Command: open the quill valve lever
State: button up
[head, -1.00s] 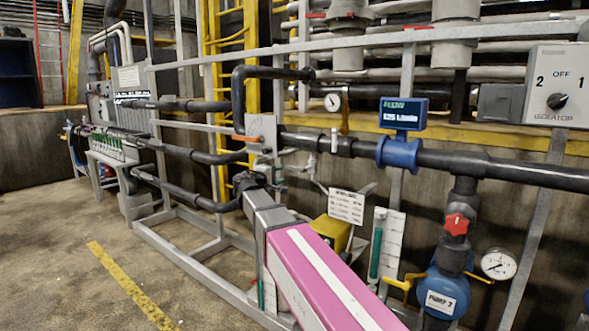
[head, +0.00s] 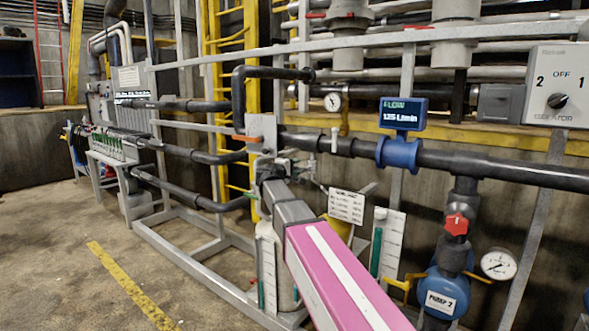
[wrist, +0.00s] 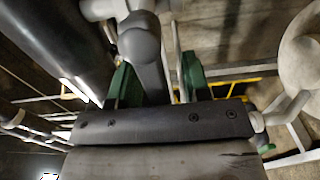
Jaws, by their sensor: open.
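I cannot tell for sure which part is the quill valve lever. An orange lever (head: 246,138) sits on the pipe beside a grey plate (head: 262,132), just above my gripper. My gripper (wrist: 156,68) is open, with its green fingers spread apart in the wrist view. A grey rounded fitting with a stem (wrist: 142,42) shows between and beyond the fingers; I cannot tell whether they touch it. In the head view my dark wrist reaches the pipework below the grey plate, and my fingertips are mostly hidden there.
A white tank (head: 268,262) stands under my arm. Dark pipes (head: 185,105) run left and right of the gripper. A hanging label card (head: 346,206) and a red valve handle (head: 457,223) are to the right. The floor (head: 60,230) at left is clear.

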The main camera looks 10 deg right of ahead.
grip_shut()
jog(key=shift+f+n, duration=0.15)
jog(key=shift+n, duration=0.15)
jog(key=s+d+f+n, duration=0.3)
jog(key=f+n, duration=0.2)
jog(key=n, duration=1.2)
jog(key=shift+s+d, duration=0.35)
jog(key=shift+n, duration=0.3)
grip_release()
